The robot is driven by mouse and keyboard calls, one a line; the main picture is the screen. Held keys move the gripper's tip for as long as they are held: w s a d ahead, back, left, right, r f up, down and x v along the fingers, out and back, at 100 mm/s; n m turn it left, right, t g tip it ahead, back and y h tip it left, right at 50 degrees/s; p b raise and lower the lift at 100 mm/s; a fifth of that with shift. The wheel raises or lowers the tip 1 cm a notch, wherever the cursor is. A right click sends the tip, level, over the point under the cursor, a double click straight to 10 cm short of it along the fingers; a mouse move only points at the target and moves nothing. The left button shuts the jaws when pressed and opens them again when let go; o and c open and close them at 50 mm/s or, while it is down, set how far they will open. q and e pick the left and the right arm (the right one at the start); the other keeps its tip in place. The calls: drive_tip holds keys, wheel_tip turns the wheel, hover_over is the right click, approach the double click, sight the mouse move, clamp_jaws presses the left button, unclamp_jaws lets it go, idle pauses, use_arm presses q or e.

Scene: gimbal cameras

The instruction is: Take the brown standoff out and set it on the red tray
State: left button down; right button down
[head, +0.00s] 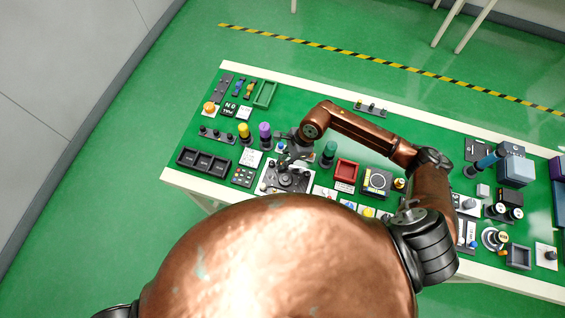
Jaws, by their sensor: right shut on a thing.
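My right gripper (286,163) is low over a grey plate with dark knobs (287,180), left of the table's middle. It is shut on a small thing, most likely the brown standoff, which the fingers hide. I cannot tell whether that thing still touches the plate. The red tray (346,171), a small square open tray, lies to the right of the gripper, and its floor looks empty. My left gripper is out of view.
A dark green cylinder (329,153) stands between gripper and red tray. Purple (265,133) and yellow (244,133) topped posts stand left of the gripper. A dial box (376,183) is right of the tray. A green tray (265,94) lies at the back left.

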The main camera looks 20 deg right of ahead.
drive_tip(key=shift+f+n+g+b, duration=0.1)
drive_tip(key=shift+n+g+b, duration=0.9)
drive_tip(key=shift+n+b, duration=1.9)
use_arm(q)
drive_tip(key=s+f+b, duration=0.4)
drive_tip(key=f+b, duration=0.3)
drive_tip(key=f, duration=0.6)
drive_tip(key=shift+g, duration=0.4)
use_arm(e)
drive_tip(key=shift+n+g+h, duration=0.35)
drive_tip(key=shift+n, duration=0.75)
drive_tip(key=shift+n+g+h, duration=0.35)
drive_tip(key=shift+n, duration=0.75)
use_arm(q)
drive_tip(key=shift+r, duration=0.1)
use_arm(e)
drive_tip(key=shift+r, duration=0.25)
use_arm(q)
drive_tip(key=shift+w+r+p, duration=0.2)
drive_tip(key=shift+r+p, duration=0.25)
drive_tip(key=shift+p, duration=0.1)
use_arm(e)
drive_tip(key=shift+r, duration=1.35)
